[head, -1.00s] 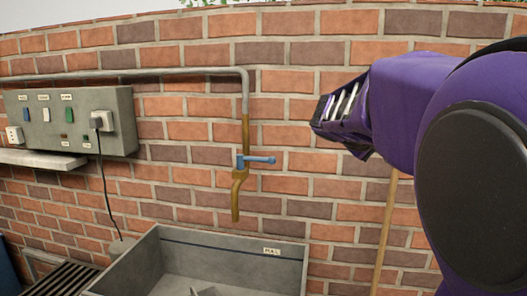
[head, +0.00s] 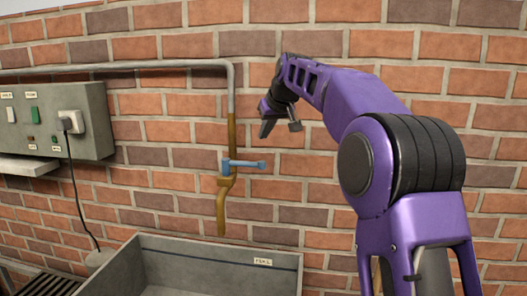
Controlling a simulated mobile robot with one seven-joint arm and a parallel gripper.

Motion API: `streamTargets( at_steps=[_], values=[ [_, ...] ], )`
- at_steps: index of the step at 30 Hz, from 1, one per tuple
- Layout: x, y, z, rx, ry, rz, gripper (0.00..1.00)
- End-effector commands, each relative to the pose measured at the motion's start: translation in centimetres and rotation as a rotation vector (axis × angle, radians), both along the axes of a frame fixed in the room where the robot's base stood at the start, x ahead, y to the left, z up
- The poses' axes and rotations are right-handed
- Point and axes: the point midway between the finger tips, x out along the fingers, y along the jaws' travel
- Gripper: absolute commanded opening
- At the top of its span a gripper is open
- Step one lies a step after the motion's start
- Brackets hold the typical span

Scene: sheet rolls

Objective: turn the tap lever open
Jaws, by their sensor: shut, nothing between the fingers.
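The tap (head: 224,192) is a brass spout on a grey pipe against the brick wall, above the sink. Its blue lever (head: 243,164) points out to the right, roughly level. My gripper (head: 281,128) is at the end of my purple arm, above and to the right of the lever, pointing down. It is apart from the lever in the picture and holds nothing that I can see. The fingertips are small and partly turned away.
A grey sink (head: 222,247) with a white label stands below the tap. A grey switch box (head: 55,122) with a plug and a hanging cord is on the wall at left. The brick wall right of the lever is clear.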

Motion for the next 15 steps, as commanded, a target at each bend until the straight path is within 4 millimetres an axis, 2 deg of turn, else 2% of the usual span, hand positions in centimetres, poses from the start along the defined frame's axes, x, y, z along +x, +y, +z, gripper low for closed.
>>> streamTargets(
  at_steps=[5,15],
  values=[
    [1.2,0.7,-1.4,0.009,0.003,0.006,0.0],
    [5.2,2.3,-6.1,0.008,0.002,0.005,0.0]
  ],
)
